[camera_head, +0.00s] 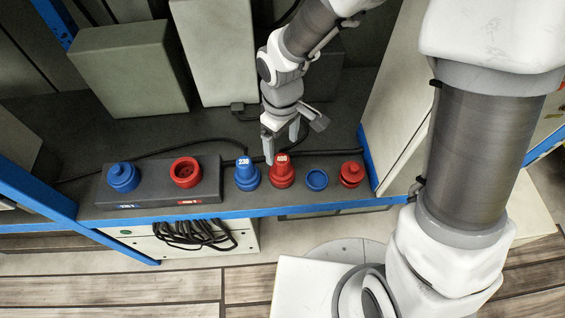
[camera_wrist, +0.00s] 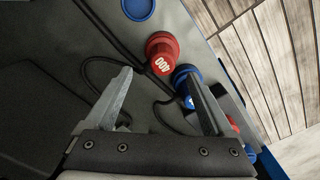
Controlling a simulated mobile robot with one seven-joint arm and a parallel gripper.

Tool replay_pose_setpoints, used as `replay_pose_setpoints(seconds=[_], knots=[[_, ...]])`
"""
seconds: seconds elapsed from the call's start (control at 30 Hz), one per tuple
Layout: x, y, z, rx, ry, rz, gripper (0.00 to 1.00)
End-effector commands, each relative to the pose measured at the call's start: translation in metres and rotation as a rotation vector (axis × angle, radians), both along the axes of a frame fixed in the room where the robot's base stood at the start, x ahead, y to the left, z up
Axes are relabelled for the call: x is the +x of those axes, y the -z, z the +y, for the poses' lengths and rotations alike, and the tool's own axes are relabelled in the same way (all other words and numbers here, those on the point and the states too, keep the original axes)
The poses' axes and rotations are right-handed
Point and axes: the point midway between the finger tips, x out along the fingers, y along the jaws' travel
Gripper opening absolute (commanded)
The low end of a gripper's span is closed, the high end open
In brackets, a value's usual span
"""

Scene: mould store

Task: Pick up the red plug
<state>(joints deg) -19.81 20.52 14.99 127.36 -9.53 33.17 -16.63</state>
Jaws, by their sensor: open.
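The red plug (camera_head: 281,171), marked 400, stands upright on the dark shelf near its front edge, just right of a blue plug (camera_head: 246,173) marked 230. My gripper (camera_head: 281,149) is open and empty, pointing down just behind and above the red plug. In the wrist view, the red plug (camera_wrist: 162,53) lies just beyond the open fingertips (camera_wrist: 158,73), with no contact visible. The blue plug (camera_wrist: 184,82) is close to the right finger there and partly hidden by it.
A dark socket box (camera_head: 146,185) with a blue socket (camera_head: 123,177) and a red socket (camera_head: 185,172) is at the left. Black cables run behind; grey blocks (camera_head: 132,67) stand at the back.

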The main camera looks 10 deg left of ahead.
Motion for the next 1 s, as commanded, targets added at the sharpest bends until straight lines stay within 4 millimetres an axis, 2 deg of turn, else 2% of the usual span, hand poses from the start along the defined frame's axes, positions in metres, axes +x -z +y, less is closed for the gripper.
replay_pose_setpoints(seconds=[0.27, 0.53, 0.8, 0.87, 1.0], knots=[[-0.001, 0.018, 0.001, 0.000, 0.000, 0.000, 0.87], [-0.004, 0.057, 0.001, -0.001, -0.001, 0.001, 0.87], [-0.004, 0.060, 0.001, 0.001, 0.000, -0.001, 0.87], [-0.004, 0.059, 0.001, 0.001, 0.000, -0.001, 0.78], [-0.004, 0.059, 0.001, 0.001, 0.000, -0.001, 0.53]])
